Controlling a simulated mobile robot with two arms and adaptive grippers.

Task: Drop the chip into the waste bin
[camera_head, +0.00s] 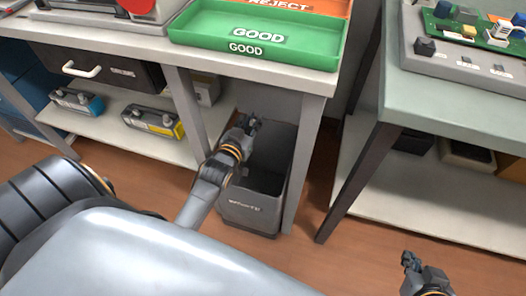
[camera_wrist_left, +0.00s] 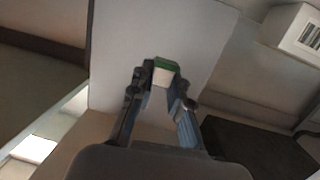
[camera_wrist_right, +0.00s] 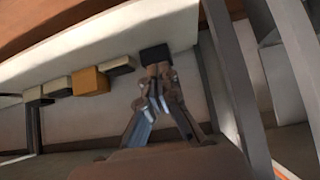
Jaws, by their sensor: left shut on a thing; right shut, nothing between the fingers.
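The waste bin (camera_head: 255,207) is a dark grey, open-topped box standing on the floor under the bench in the head view. My left gripper (camera_head: 250,122) is over the back left part of its opening. In the left wrist view my left gripper (camera_wrist_left: 166,84) is shut on the chip (camera_wrist_left: 164,73), a small white block with a green side, held at the fingertips. The chip is too small to make out in the head view. My right gripper (camera_head: 411,258) is shut and empty at the lower right, away from the bin.
A green GOOD tray (camera_head: 258,50) and an orange REJECT tray lie on the bench above the bin. The bench leg (camera_head: 304,160) stands close to the bin's right side. Cartridges (camera_head: 154,120) lie on the low left shelf. Another table (camera_head: 445,100) with a circuit board stands at right.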

